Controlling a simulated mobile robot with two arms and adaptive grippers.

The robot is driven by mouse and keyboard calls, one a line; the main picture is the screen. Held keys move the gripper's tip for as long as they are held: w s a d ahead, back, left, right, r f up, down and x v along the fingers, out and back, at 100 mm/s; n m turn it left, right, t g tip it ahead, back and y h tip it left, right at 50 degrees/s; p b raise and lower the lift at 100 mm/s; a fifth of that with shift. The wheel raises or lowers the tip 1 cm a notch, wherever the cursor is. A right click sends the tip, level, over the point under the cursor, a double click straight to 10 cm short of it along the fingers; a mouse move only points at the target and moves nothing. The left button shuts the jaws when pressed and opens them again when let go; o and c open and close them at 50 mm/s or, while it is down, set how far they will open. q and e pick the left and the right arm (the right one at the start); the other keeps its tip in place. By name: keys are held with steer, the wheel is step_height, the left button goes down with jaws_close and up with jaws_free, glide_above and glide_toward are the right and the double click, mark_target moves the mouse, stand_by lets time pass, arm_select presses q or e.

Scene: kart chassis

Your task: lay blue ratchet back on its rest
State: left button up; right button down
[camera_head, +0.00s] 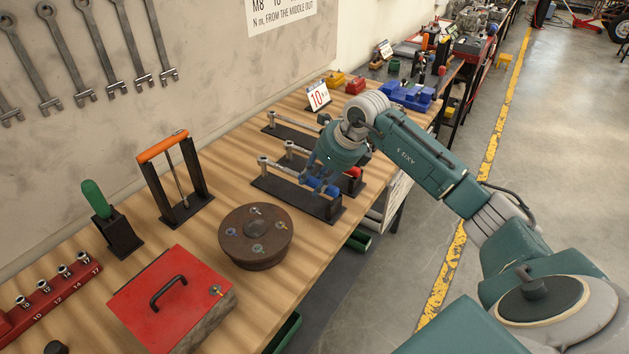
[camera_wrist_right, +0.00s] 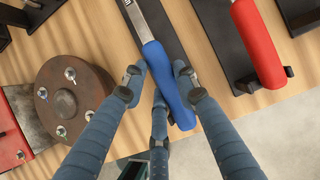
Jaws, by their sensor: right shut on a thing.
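The blue ratchet (camera_head: 290,175) has a metal shaft and a blue handle. It lies lengthwise along its black rest (camera_head: 292,199), with its head end at the rest's left post. My right gripper (camera_head: 324,180) is over the handle end, pointing down. In the right wrist view, the blue handle (camera_wrist_right: 165,72) is between the fingers of my right gripper (camera_wrist_right: 158,84), which is shut on it. The black rest (camera_wrist_right: 172,22) runs under the shaft there. I cannot tell whether the handle touches the rest. My left gripper is not in view.
A red-handled ratchet (camera_wrist_right: 258,42) lies on a parallel rest just behind. A brown round hub (camera_head: 256,236) with studs stands in front, near a red box (camera_head: 172,300). The bench's right edge is close.

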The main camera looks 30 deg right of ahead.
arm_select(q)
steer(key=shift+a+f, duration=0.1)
arm_select(e)
steer(key=shift+f+b, duration=0.85)
steer(key=shift+f, duration=0.1)
steer(key=c, duration=1.3)
jaws_free()
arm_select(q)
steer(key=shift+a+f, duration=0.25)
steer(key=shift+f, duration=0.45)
arm_select(e)
steer(key=shift+o, duration=0.2)
steer(key=shift+f, duration=0.1)
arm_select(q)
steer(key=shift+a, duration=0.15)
arm_select(e)
steer(key=shift+s, duration=0.1)
steer(key=shift+d+r, duration=0.1)
steer(key=shift+r, duration=0.35)
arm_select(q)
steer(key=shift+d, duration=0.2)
arm_select(e)
steer(key=v, duration=1.1)
steer(key=shift+s+r, duration=0.15)
